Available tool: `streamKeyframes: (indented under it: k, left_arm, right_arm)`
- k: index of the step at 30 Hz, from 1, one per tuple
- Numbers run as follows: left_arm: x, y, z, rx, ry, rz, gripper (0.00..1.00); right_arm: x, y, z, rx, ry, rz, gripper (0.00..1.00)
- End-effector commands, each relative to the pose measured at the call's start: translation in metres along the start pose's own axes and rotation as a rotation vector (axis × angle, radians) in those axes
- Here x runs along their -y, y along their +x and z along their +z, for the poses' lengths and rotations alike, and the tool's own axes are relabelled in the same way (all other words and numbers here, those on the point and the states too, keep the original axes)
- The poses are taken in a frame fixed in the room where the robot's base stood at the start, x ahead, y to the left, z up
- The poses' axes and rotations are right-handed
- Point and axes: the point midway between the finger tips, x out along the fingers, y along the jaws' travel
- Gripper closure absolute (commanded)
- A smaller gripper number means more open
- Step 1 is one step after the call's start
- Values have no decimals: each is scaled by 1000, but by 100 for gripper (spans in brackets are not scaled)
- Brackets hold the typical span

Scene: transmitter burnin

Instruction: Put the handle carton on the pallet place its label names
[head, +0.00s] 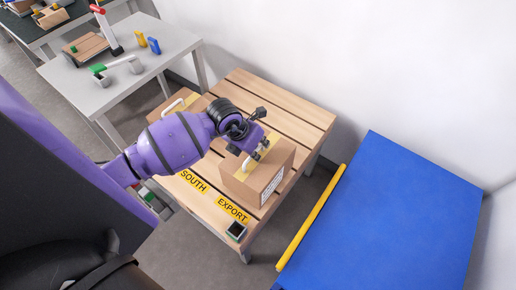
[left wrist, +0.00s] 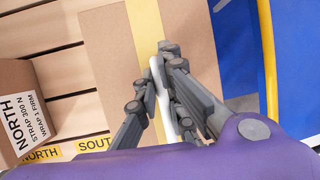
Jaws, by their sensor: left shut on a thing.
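My left gripper (head: 258,150) is shut on the white handle (left wrist: 160,85) on top of a brown carton (head: 272,178) with a yellow tape strip. The carton is upright at the right end of the wooden slatted pallet (head: 309,108), behind the yellow EXPORT marking (head: 232,209). I cannot tell whether its base touches the slats. Its white label (head: 272,187) faces front right and is too small to read. The yellow SOUTH marking (head: 193,181) is to the left, and part of a NORTH marking (left wrist: 42,154) shows in the left wrist view. My right gripper is not in view.
Another carton (left wrist: 38,90), labelled NORTH, stands at the pallet's left end. A small dark device (head: 237,231) sits at the front corner. A blue surface (head: 390,215) with a yellow bar (head: 312,218) lies right. A grey table (head: 150,72) with tools stands back left.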

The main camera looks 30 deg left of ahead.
Motion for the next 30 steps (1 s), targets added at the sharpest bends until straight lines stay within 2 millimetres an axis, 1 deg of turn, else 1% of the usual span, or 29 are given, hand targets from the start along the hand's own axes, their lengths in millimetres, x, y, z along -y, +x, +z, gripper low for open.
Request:
streamKeyframes:
  k: [1,6,9,18,19,23,30]
  left_arm:
    - [-1,1,6,10,1,-1,100]
    - [-5,22,-4,7,-1,-1,100]
    - [-6,28,-6,9,0,-1,100]
    - [-6,29,-6,10,1,0,100]
    - [-6,31,-10,2,0,1,90]
    - [-6,31,-10,2,0,1,73]
    - [-6,30,-10,2,0,1,73]
  right_arm:
    - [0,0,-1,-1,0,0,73]
    - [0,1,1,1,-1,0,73]
    - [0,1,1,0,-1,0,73]
    - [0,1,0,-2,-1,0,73]
    - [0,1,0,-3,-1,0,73]
    - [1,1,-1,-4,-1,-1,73]
    - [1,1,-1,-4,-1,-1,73]
